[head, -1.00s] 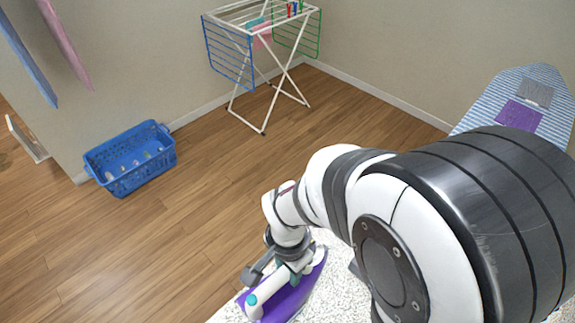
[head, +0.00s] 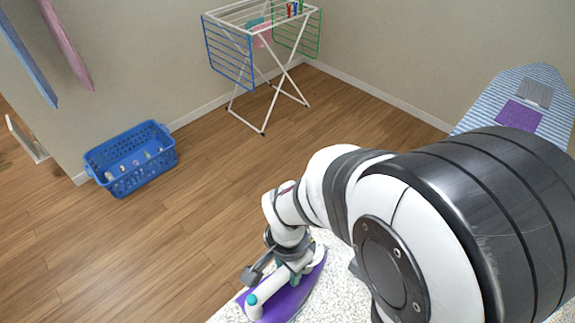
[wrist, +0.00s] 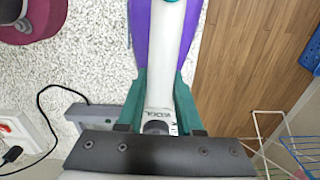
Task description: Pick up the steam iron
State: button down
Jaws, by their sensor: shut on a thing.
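The steam iron (head: 302,297) has a purple body, a white handle and teal details. It is at the lower middle of the head view, over a white speckled countertop (head: 336,264). In the wrist view the iron's white handle (wrist: 165,75) runs between my gripper's teal fingers. My gripper (wrist: 160,85) is shut on the handle, with a finger on each side. I cannot tell whether the iron's base touches the countertop. My arm hides part of the iron and much of the countertop in the head view.
The wrist view shows a maroon object (wrist: 42,18), a black cord (wrist: 45,108) and a white socket (wrist: 14,128) with a plug. A blue basket (head: 131,160), a drying rack (head: 262,60) and a striped ironing board (head: 490,100) stand farther off. The wooden floor between them is clear.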

jog(key=shift+r, duration=0.1)
jog(key=shift+r, duration=1.95)
jog(key=s+d+r, duration=0.1)
jog(key=d+r, duration=0.6)
jog(key=d, duration=0.4)
jog(key=shift+s+d, duration=0.3)
jog(key=shift+s, duration=0.1)
